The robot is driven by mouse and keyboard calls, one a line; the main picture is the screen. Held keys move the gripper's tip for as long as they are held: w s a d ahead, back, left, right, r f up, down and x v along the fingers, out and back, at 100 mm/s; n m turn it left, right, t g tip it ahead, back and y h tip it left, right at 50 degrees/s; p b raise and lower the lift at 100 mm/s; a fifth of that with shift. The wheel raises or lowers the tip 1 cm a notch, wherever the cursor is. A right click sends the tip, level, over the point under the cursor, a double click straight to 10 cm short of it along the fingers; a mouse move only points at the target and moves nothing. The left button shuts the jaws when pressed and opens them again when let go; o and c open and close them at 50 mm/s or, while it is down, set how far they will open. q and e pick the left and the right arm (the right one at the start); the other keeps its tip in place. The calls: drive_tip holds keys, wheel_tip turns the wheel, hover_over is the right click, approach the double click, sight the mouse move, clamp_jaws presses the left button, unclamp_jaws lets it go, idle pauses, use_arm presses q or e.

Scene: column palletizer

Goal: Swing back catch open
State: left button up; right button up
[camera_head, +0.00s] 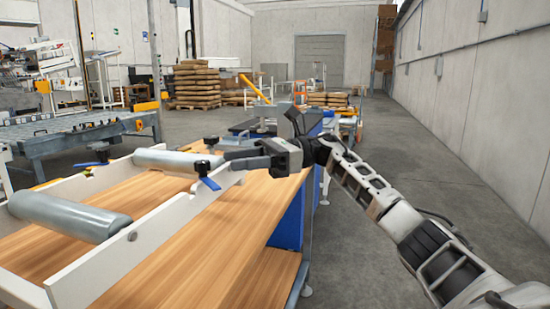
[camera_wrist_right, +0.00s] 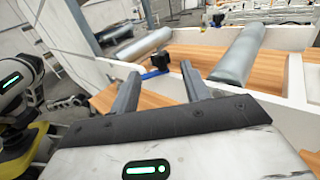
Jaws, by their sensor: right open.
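A catch with a black knob and a blue lever (camera_head: 208,180) sits on the near white side rail of a roller frame. It also shows in the right wrist view, where its blue lever (camera_wrist_right: 154,74) lies between my fingers, beyond their tips. A second black-knobbed catch (camera_head: 100,150) is on the far rail. My right gripper (camera_head: 230,160) reaches in from the right, just beside the near catch's knob. In the right wrist view its two fingers (camera_wrist_right: 158,80) are apart, with nothing held between them. I cannot tell whether it touches the catch. My left gripper is not in view.
Grey rollers (camera_head: 70,216) span the white rails (camera_head: 140,242) over a wooden tabletop (camera_head: 225,258). A conveyor (camera_head: 75,138) stands at the left, and stacked sacks (camera_head: 196,82) stand behind. The floor along the right wall is clear.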

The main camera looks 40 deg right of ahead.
drive_tip(key=v, duration=0.8)
drive_tip(key=shift+d, duration=0.2)
